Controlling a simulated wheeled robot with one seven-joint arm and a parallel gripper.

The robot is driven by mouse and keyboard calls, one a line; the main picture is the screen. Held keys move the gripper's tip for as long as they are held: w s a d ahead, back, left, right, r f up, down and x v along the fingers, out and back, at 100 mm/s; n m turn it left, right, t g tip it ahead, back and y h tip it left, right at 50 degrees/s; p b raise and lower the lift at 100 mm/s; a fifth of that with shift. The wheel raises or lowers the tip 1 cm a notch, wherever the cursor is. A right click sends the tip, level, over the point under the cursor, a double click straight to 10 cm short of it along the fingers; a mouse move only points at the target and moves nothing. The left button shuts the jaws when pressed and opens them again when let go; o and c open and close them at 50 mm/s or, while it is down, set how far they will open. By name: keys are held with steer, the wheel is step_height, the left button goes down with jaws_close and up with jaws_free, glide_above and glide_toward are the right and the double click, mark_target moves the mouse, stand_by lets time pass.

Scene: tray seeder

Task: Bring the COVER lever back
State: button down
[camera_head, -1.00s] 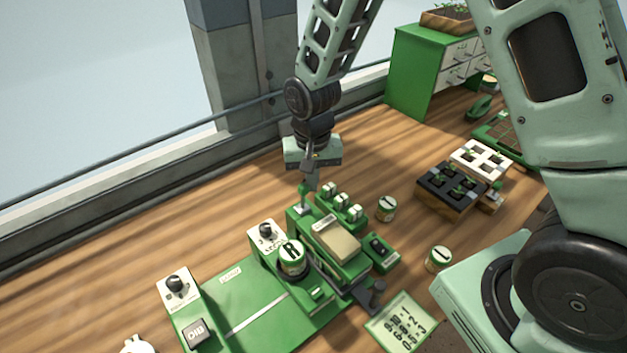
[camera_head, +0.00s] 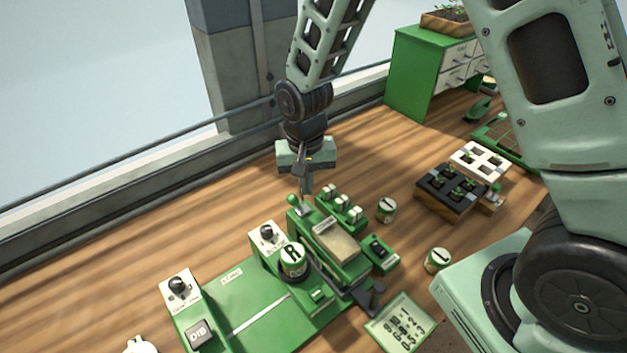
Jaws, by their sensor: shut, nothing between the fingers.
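My gripper (camera_head: 305,189) points down above the back end of the green seeder (camera_head: 255,318), fingers shut and empty. A lever with a green ball knob (camera_head: 293,200) stands at the seeder's back corner, just left of and below my fingertips. I cannot tell whether they touch. Its short shaft is partly hidden, and no COVER lettering can be read beside it, so I cannot be sure that it is the COVER lever.
Small white-topped switches (camera_head: 343,205) stand close to the right of the lever. Loose cans (camera_head: 386,210) and a black seedling tray (camera_head: 452,188) lie to the right. Bare wood is free behind left.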

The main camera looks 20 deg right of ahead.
steer(key=r+p, duration=0.1)
steer(key=r, duration=0.1)
steer(key=d+r+p, duration=0.1)
steer(key=r+p, duration=0.1)
steer(key=shift+w+r, duration=0.2)
steer(key=shift+r, duration=0.2)
stand_by(0.5)
steer(key=s+a+r+n+b, duration=0.2)
steer(key=s+n+b, duration=0.2)
steer(key=s, duration=0.7)
steer(key=s+a+r+n+b, duration=0.2)
steer(key=s+n+b, duration=0.3)
steer(key=s, duration=0.7)
steer(key=shift+a+n+y, duration=0.3)
steer(key=shift+a+n, duration=0.45)
steer(key=shift+n, duration=0.15)
